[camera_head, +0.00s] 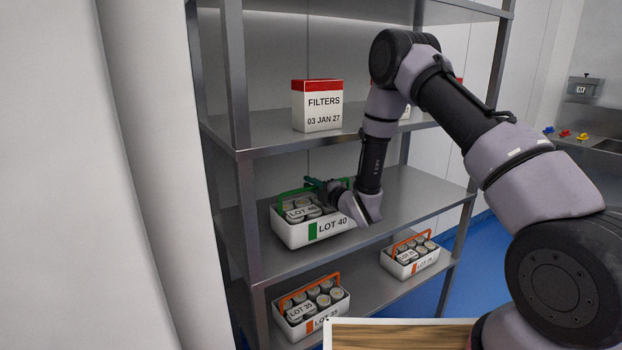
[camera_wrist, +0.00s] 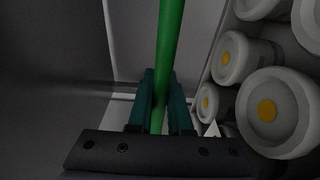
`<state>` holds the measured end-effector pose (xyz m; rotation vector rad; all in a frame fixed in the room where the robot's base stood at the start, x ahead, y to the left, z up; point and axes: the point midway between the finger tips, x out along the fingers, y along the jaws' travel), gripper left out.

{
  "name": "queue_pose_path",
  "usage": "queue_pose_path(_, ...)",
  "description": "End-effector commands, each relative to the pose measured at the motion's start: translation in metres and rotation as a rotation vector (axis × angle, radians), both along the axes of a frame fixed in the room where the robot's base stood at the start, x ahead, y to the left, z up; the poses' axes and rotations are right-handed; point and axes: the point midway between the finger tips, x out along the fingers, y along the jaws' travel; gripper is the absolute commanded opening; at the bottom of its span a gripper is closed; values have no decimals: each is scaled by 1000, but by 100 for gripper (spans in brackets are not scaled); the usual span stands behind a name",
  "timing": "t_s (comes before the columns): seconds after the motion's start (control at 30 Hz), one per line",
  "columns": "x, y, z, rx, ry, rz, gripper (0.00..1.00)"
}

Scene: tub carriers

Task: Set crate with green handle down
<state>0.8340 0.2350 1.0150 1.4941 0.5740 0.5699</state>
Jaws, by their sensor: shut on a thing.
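The crate with the green handle (camera_head: 289,237) is a white tub labelled LOT 40 with a green stripe, at the left of the middle shelf (camera_head: 400,192). It holds several white-capped tubs. I cannot tell whether its base touches the shelf. My gripper (camera_head: 316,184) is over the crate, shut on the green handle. In the wrist view, the green handle (camera_wrist: 170,50) runs between the teal fingers of my gripper (camera_wrist: 160,98), with capped tubs to the right. Part of the handle and the crate's right end are hidden by my arm.
Two crates with orange handles, LOT 35 (camera_head: 292,333) and another (camera_head: 425,262), stand on the shelf below. A FILTERS box (camera_head: 318,108) stands on the shelf above. Metal posts (camera_head: 239,80) bound the rack. The middle shelf is clear right of the crate.

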Motion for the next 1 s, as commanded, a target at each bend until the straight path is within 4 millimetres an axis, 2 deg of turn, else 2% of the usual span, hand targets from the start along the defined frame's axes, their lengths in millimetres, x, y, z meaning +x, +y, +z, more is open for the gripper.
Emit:
queue_pose_path(0.17,1,1,-19,2,-5,1,0)
queue_pose_path(0.57,1,0,-23,3,-6,1,0)
queue_pose_path(0.6,0,0,-26,0,0,0,29)
queue_pose_path(0.63,0,0,-25,0,0,0,40)
queue_pose_path(0.67,0,0,-25,0,0,0,47)
queue_pose_path(1.0,0,0,-23,1,-1,0,47)
